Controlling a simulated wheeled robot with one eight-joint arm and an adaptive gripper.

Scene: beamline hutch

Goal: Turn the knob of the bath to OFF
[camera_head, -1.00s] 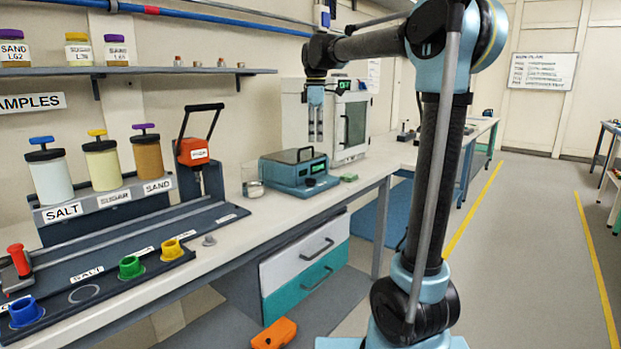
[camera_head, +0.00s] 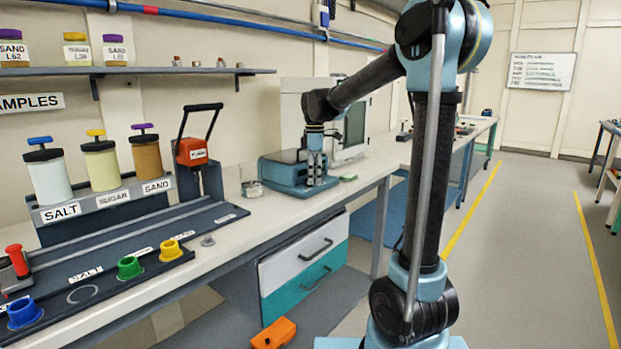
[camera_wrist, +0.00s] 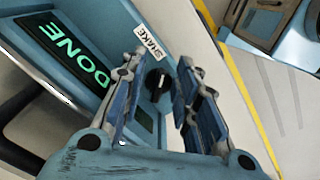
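The bath (camera_head: 278,172) is a blue box on the bench, partly hidden by my gripper in the head view. In the wrist view its front panel (camera_wrist: 91,18) has a display (camera_wrist: 72,52) reading DONE in green. A small black knob (camera_wrist: 156,83) sits near a white SHAKE label (camera_wrist: 149,41). I cannot read the knob's setting. My gripper (camera_wrist: 158,68) is open, pointing at the panel, with one finger on each side of the knob in the picture. No contact with the knob is visible. In the head view my gripper (camera_head: 317,182) is in front of the bath.
A white cabinet (camera_head: 292,103) stands behind the bath. A small metal dish (camera_head: 252,188) and a green item (camera_head: 348,178) lie beside it. An orange object (camera_head: 273,333) lies on the floor.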

